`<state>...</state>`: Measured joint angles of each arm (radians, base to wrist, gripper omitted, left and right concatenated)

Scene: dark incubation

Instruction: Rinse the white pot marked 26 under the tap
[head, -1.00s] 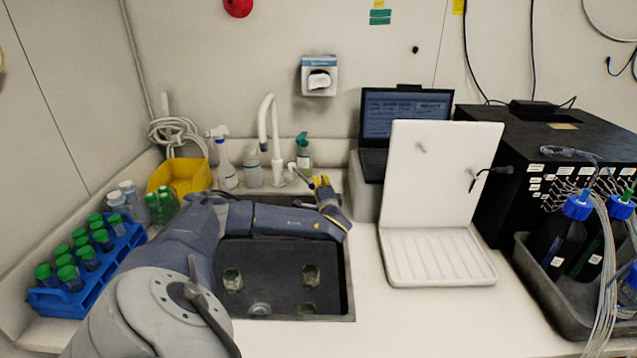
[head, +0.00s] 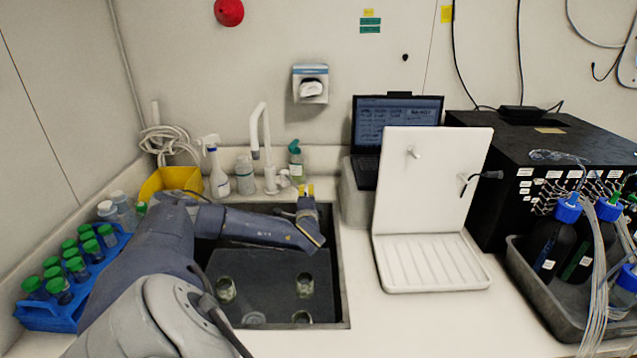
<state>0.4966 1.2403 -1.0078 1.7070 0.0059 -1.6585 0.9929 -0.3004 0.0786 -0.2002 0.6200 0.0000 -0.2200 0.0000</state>
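The white tap (head: 262,150) stands behind the sink (head: 345,285), its spout bent over toward the basin and its lever at the base. I see no water coming from it. My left gripper (head: 305,190) has yellow fingertips and is over the sink's back right edge, pointing away from me, a little right of the tap base. Nothing shows between its fingertips, but their gap is too small to judge. I make out no white pot marked 26. A pale round thing (head: 254,318) at the basin's front is too unclear to name. My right gripper is out of view.
Several small glass jars (head: 304,284) stand in the sink. A spray bottle (head: 216,170) and other bottles stand beside the tap. A blue rack (head: 50,316) of green-capped tubes is at left. A white drainboard (head: 432,262) stands right of the sink.

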